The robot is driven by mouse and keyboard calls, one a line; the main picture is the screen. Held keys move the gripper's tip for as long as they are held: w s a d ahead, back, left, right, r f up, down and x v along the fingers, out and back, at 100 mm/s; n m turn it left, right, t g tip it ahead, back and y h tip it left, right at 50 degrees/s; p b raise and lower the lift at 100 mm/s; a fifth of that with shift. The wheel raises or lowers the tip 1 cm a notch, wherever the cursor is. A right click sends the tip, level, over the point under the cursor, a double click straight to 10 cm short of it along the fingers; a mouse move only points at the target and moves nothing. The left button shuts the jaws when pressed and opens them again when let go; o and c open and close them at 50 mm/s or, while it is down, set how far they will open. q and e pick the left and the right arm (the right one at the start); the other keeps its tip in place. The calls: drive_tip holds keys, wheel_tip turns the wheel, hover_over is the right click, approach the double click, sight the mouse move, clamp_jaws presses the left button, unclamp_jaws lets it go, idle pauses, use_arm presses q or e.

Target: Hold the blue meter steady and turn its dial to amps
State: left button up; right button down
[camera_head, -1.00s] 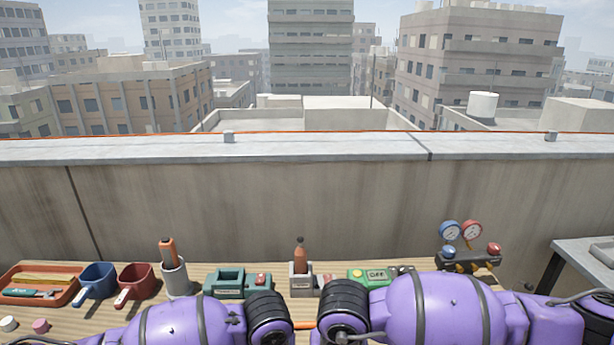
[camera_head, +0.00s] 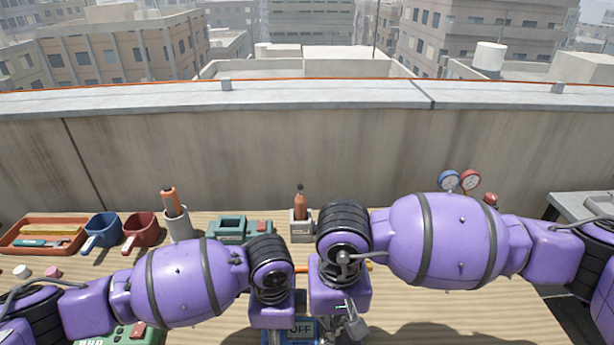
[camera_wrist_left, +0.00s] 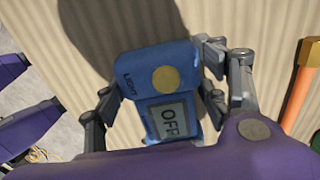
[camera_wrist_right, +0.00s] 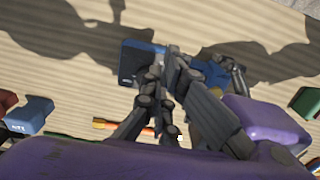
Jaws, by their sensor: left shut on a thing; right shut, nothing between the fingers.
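The blue meter (camera_wrist_left: 155,60) lies between the fingers of my left gripper (camera_wrist_left: 160,90) in the left wrist view. It has a round tan disc, a "LIGHT" label and a display reading OFF; its lower part is hidden. In the head view the meter (camera_head: 302,329) shows at the bottom edge, mostly covered by my wrists. My right gripper (camera_wrist_right: 170,65) is shut and empty, its fingertips in front of the meter (camera_wrist_right: 138,58) in the right wrist view; whether they touch it I cannot tell.
Behind stand an orange tray (camera_head: 15,246), blue cup (camera_head: 103,228), red cup (camera_head: 142,228), grey holder (camera_head: 178,222), green case (camera_head: 228,229), a block holding a brown-handled tool (camera_head: 300,225) and gauges (camera_head: 460,181). A green device (camera_head: 115,336) is front left. Bare wood lies front right.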

drive_tip(key=shift+r, duration=0.75)
drive_tip(key=shift+d, duration=0.15)
